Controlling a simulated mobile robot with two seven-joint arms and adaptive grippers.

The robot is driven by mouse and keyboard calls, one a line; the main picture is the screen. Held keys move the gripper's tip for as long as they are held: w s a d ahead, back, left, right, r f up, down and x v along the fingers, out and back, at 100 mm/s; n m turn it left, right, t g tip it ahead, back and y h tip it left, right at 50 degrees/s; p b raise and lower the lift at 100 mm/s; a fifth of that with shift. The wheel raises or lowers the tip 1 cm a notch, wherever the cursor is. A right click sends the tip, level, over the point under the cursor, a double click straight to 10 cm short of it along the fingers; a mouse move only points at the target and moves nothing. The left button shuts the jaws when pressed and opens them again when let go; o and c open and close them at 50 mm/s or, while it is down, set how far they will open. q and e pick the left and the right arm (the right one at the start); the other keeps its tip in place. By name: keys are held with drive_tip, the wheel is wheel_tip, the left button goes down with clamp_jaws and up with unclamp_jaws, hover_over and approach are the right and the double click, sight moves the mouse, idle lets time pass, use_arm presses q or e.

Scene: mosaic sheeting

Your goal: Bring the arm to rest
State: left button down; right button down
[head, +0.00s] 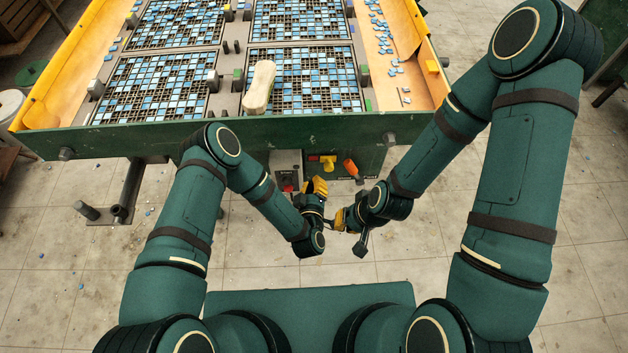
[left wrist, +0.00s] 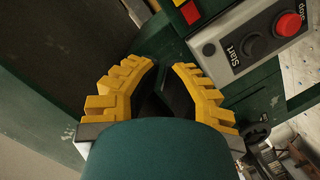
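My left gripper (head: 316,186) hangs in front of the machine's green front, below the table edge, with nothing seen in it. In the left wrist view its yellow toothed fingers (left wrist: 165,65) are spread, with a gap between the tips. My right gripper (head: 341,218) is close by, lower and a little to the right. Its yellow fingers are small and partly hidden, so I cannot tell whether they are open. Both arms are bent, with the forearms reaching inward.
A grey Start/stop box (left wrist: 245,45) with black and red buttons is close to my left gripper. Tiled floor (head: 420,250) is open below, with scattered chips.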

idle(0.3)
use_arm(q)
drive_tip(key=s+a+r+m+g+h, duration=0.1)
drive_tip(key=s+a+r+m+g, duration=0.2)
drive_tip(key=s+a+g, duration=0.3)
drive_tip(key=s+a+r+m+g, duration=0.3)
drive_tip(key=s+a+g, duration=0.3)
drive_tip(key=s+g, duration=0.2)
drive_tip(key=shift+s+a+r+h, duration=0.35)
drive_tip(key=shift+s+r, duration=0.3)
drive_tip(key=shift+s, duration=0.3)
